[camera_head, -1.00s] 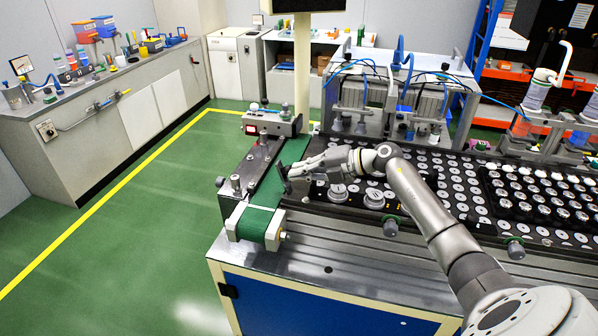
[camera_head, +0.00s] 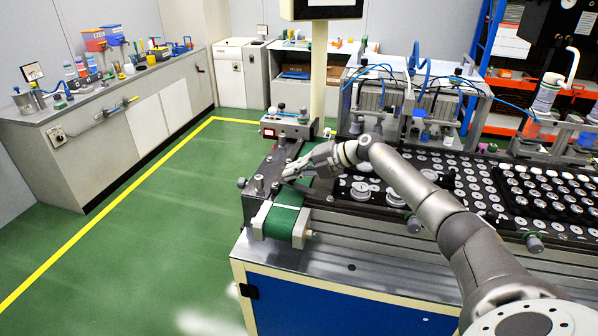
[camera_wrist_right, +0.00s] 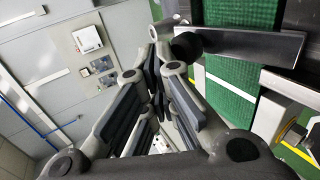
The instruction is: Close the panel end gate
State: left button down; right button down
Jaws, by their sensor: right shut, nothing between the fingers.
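My right gripper (camera_head: 291,174) is over the green conveyor belt (camera_head: 285,222) at the left end of the machine table. In the right wrist view, my right gripper (camera_wrist_right: 157,66) has its fingers together with nothing between them. A flat grey metal bar (camera_wrist_right: 250,45), which looks like the end gate, lies across the green belt (camera_wrist_right: 230,75). A round black knob (camera_wrist_right: 186,46) is at the bar's near end, close beside my fingertips; whether they touch is unclear. In the head view my gripper largely hides the bar. My left gripper is not in view.
Small metal posts (camera_head: 259,182) stand on the dark plate left of the belt. A grey block with a red part (camera_head: 290,127) stands behind. A black tray of round parts (camera_head: 440,180) lies to the right. Green floor (camera_head: 150,240) is open at left.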

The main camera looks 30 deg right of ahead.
jog(key=shift+w+a+f, duration=0.35)
jog(key=shift+w+f, duration=0.05)
jog(key=shift+f, duration=0.1)
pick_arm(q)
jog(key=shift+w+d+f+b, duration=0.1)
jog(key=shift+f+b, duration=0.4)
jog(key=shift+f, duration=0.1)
pick_arm(e)
jog(key=shift+w+a+f, duration=0.3)
jog(key=shift+w+f, duration=0.05)
jog(key=shift+f, duration=0.25)
